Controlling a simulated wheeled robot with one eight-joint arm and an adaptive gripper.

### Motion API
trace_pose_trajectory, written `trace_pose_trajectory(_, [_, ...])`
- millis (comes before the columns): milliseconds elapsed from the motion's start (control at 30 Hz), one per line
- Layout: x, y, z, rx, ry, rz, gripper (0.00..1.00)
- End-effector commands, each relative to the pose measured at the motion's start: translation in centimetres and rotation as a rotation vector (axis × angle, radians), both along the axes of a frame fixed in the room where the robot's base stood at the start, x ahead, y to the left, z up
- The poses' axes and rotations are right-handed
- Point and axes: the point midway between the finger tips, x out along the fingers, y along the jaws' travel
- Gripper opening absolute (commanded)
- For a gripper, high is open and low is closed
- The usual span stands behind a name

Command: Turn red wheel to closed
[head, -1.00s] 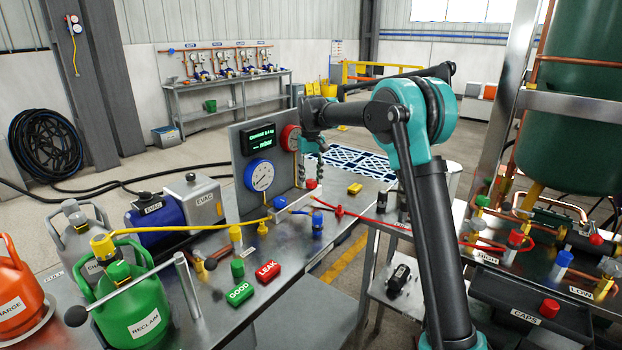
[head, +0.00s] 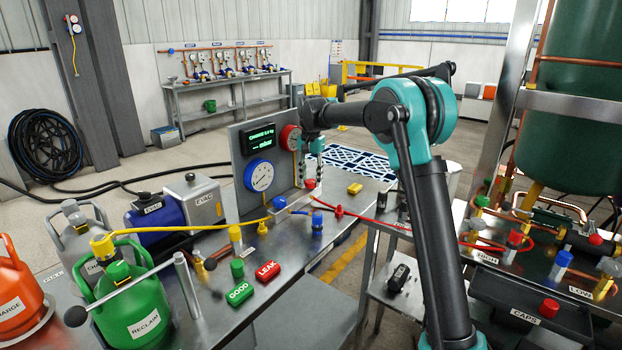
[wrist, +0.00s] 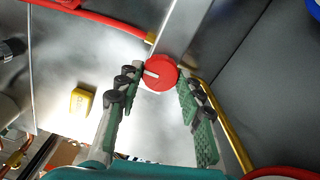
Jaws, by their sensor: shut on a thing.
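The red wheel (wrist: 160,72) is a small round knob with a white mark, which points left in the wrist view. It sits on the end of a grey metal block. My gripper (wrist: 159,79) has one finger on each side of the wheel and is shut on it. In the head view the wheel (head: 310,184) shows just below my fingers (head: 311,174), beside the gauge panel (head: 232,178). Any lettering for its closed position is too small to read.
A red hose (head: 365,217) runs right from the block, and a yellow hose (head: 185,228) runs left. A blue knob (head: 317,218) and a yellow tag (head: 354,188) are close by. The upright panel with gauges stands close to my fingers.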

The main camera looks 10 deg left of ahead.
Motion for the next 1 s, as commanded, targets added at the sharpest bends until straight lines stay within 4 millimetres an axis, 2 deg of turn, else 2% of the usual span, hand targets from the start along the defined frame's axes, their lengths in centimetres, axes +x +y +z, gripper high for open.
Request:
trace_pose_trajectory(600, [0.04,0.01,0.04,0.001,-0.001,-0.045,0.08])
trace_pose_trajectory(633, [0.04,0.01,0.04,0.001,-0.001,-0.045,0.38])
trace_pose_trajectory(700, [0.04,0.02,0.04,0.001,-0.001,-0.044,0.47])
trace_pose_trajectory(800, [0.03,0.01,0.03,0.001,-0.001,-0.044,0.58])
trace_pose_trajectory(1000, [0.01,0.01,0.01,0.0,0.0,-0.044,0.58])
